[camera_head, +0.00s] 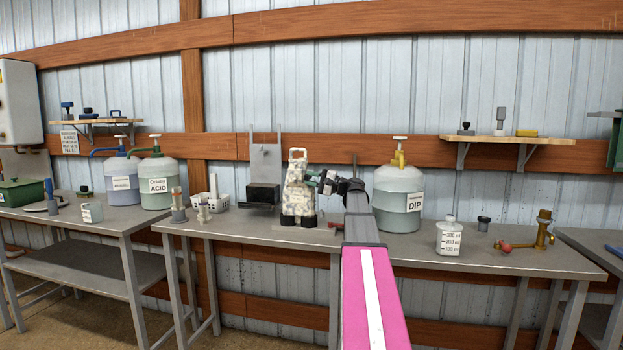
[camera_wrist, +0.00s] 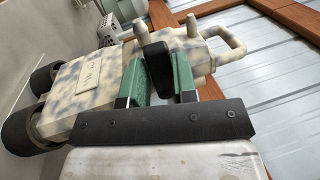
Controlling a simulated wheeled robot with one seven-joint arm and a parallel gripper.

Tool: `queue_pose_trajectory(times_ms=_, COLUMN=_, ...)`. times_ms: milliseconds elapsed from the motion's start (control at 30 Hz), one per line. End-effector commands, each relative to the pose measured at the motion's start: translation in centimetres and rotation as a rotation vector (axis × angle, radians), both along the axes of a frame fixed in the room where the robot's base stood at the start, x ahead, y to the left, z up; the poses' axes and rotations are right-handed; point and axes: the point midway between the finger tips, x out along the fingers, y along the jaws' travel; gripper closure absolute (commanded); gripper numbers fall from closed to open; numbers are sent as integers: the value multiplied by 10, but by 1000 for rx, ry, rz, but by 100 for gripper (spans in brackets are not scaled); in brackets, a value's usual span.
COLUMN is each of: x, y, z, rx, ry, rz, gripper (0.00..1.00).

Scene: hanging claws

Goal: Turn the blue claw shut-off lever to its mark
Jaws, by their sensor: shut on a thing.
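A cream claw body with blue-grey mottling (camera_head: 299,192) stands on the middle bench, with a loop handle on top and dark cups at its base. It fills much of the wrist view (camera_wrist: 95,85), lying sideways in that picture. A black lever (camera_wrist: 156,58) sticks out from its upper part, between two short pegs. My gripper (camera_head: 328,184) is at the claw's right side. In the wrist view its two green fingers (camera_wrist: 160,80) are shut on the black lever. I cannot make out a mark for the lever; the fingers hide part of the claw.
A grey stand with a black box (camera_head: 263,193) is just left of the claw, and a white basket (camera_head: 208,201) is further left. A DIP jug (camera_head: 398,192) stands close to my arm on the right. A measuring bottle (camera_head: 449,238) and brass valve (camera_head: 540,232) are farther right.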

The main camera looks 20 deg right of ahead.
Motion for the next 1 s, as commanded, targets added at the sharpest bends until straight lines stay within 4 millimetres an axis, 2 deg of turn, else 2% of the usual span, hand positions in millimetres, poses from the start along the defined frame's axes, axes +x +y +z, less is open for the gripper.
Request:
queue_pose_trajectory(times_ms=300, x=0, y=0, z=-3, rx=-51, ry=-74, rz=1, gripper=97)
queue_pose_trajectory(times_ms=767, x=0, y=0, z=-4, rx=-58, ry=-83, rz=0, gripper=97)
queue_pose_trajectory(times_ms=800, x=0, y=0, z=-4, rx=-58, ry=-82, rz=1, gripper=61)
queue_pose_trajectory(times_ms=833, x=0, y=0, z=-4, rx=-58, ry=-82, rz=0, gripper=51)
queue_pose_trajectory(times_ms=1000, x=0, y=0, z=-4, rx=-57, ry=-82, rz=0, gripper=49)
